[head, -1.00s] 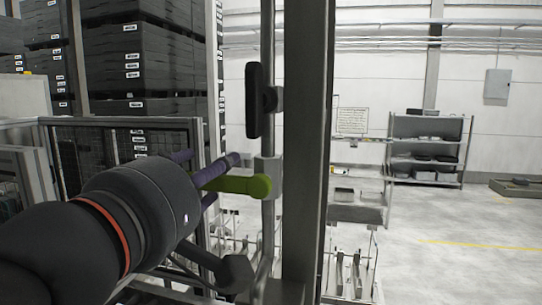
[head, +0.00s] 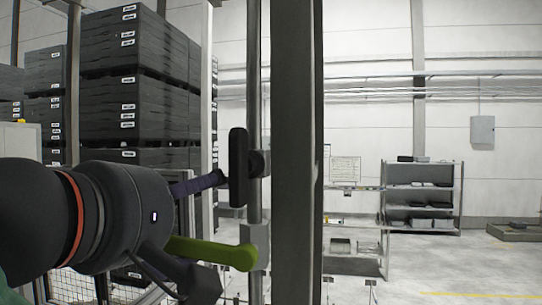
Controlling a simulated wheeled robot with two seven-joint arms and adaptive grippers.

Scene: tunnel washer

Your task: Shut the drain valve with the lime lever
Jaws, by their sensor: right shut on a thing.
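The lime lever (head: 212,252) shows at the lower left of centre in the head view. Its rounded right end meets the collar on a grey upright pipe (head: 253,100), and its left end runs in beside my right gripper (head: 208,212). My right gripper comes in from the left and is shut on the lever. A black upright handle (head: 238,168) sits higher on the pipe, close to the purple fingertip. My left gripper is out of view.
A thick dark post (head: 297,150) stands just right of the pipe. Stacked dark crates (head: 130,60) stand behind on the left. A shelf rack (head: 425,188) and open floor (head: 450,270) lie farther back on the right.

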